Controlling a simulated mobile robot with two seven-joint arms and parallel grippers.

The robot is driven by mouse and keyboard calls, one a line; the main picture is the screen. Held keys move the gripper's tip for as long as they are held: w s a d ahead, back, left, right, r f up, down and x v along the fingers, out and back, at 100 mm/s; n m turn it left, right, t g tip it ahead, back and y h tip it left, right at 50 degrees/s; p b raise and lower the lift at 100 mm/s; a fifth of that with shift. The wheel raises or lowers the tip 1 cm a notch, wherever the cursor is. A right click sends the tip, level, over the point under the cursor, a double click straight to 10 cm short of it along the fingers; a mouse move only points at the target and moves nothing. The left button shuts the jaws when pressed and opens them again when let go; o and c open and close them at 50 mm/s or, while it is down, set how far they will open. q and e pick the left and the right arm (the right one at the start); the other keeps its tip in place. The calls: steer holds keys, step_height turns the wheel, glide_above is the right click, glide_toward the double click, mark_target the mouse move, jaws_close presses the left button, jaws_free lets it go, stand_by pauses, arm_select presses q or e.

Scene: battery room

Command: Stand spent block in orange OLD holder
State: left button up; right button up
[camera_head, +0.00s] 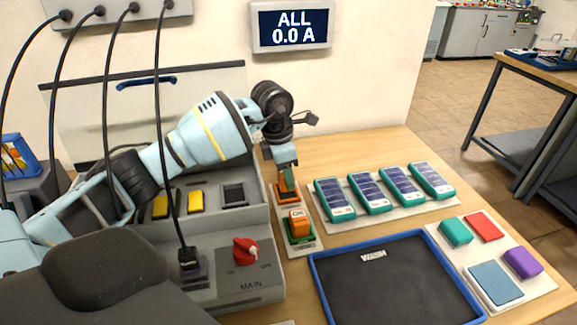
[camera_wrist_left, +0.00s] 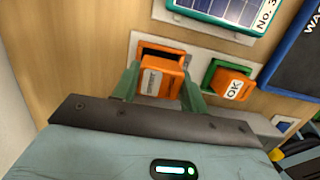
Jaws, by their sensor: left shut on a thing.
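My left gripper (camera_head: 286,173) reaches down at the back of the narrow white strip, over the orange holder (camera_head: 287,192). In the left wrist view its two green fingers (camera_wrist_left: 160,86) are shut on an orange block with a grey label (camera_wrist_left: 151,82). The block is at the orange holder (camera_wrist_left: 186,57), whose dark opening shows just behind it. I cannot tell how deep the block sits in it. In the head view the fingers mostly hide the block. My right gripper is not in view.
A green holder (camera_head: 300,241) with an orange block marked OK (camera_head: 299,222) stands close in front. Several teal packs (camera_head: 368,192) lie to the right. A blue-rimmed tray (camera_head: 318,277) is at front. The grey console with red switch (camera_head: 245,251) and hanging cables is left.

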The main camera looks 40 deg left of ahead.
arm_select(q)
steer(key=shift+f+b, duration=0.3)
steer(key=shift+f, duration=0.55)
stand_by(1.1)
steer(key=shift+f, duration=0.65)
stand_by(0.4)
steer(key=o, duration=0.7)
